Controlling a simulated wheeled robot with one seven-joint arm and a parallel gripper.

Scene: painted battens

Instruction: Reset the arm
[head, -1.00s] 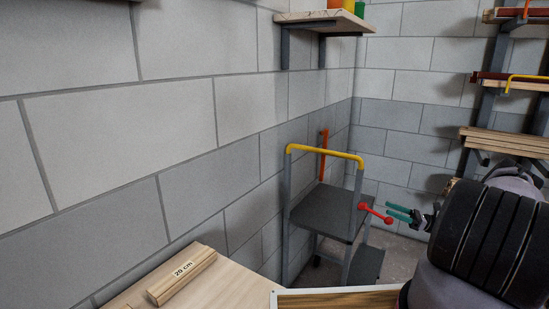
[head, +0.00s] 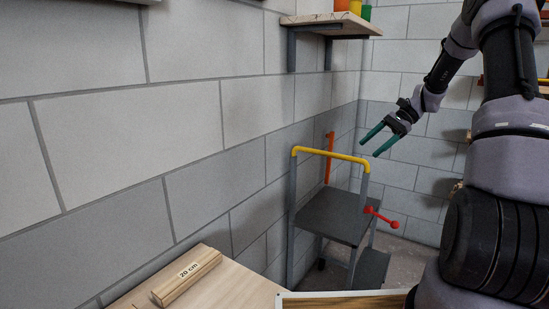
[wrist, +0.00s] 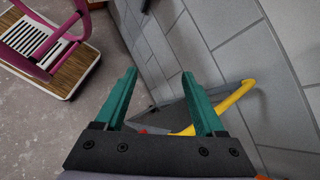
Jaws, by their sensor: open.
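My gripper (head: 368,146) has two green fingers, spread apart with nothing between them. In the head view it is raised in the air in front of the grey block wall, above and to the right of the yellow rail of a step stool. In the wrist view the gripper (wrist: 162,100) is open, with the grey stool top and yellow rail showing beyond the fingers. My arm is bent, with its links rising at the right of the head view.
The step stool (head: 333,216) with its yellow rail (head: 330,155) stands in the corner. A wooden bench (head: 225,285) holds a "20 cm" batten block (head: 188,276). A wall shelf (head: 330,22) is above. A magenta-framed object (wrist: 45,45) stands on the floor in the wrist view.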

